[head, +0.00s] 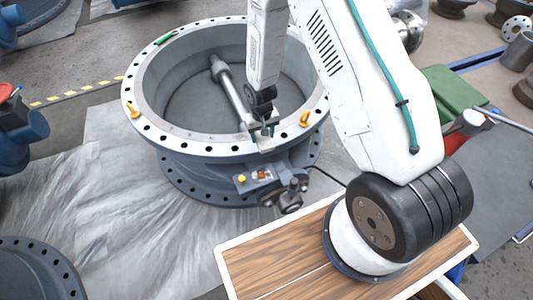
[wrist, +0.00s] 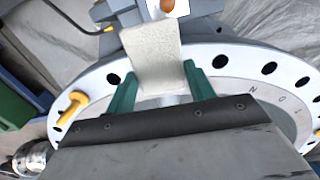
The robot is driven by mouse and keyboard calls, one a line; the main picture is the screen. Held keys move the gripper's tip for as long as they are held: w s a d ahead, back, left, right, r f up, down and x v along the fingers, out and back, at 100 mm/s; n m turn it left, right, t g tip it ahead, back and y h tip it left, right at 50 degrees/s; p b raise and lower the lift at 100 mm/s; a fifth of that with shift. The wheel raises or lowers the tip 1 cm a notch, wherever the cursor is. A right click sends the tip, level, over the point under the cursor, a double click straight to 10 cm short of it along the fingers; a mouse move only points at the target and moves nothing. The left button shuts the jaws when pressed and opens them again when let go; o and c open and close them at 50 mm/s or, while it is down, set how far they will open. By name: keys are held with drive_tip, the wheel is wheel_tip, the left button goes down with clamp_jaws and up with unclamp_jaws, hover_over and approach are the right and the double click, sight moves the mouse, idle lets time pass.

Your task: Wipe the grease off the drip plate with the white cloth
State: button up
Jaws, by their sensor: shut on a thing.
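My gripper (head: 264,130) is over the near rim of the large grey valve ring (head: 148,122). In the wrist view its two green fingers (wrist: 160,88) are shut on the white cloth (wrist: 152,48), a pale folded pad that sticks out past the fingertips. The cloth also shows in the head view (head: 265,144), small, at the rim's near edge; I cannot tell whether it touches the rim. An orange round spot (wrist: 167,5) shows just beyond the cloth, at the top edge of the wrist view.
A control box (head: 243,183) with yellow and orange parts juts from the ring's near side, below my gripper. Yellow lugs (head: 305,118) stand up from the rim. A shaft (head: 229,92) crosses the ring's inside. A wooden board (head: 250,268) lies in front.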

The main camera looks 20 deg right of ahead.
sight(267, 152)
drive_tip(key=shift+n, duration=0.4)
drive_tip(key=s+f, duration=0.5)
drive_tip(key=shift+s+a+f, duration=0.2)
drive_tip(key=shift+a, duration=0.1)
drive_tip(key=shift+f, duration=3.8)
drive_tip(key=shift+f, duration=0.65)
drive_tip(key=shift+a, duration=0.15)
drive_tip(key=shift+a+r, duration=0.1)
drive_tip(key=shift+a, duration=1.25)
drive_tip(key=shift+d, duration=0.2)
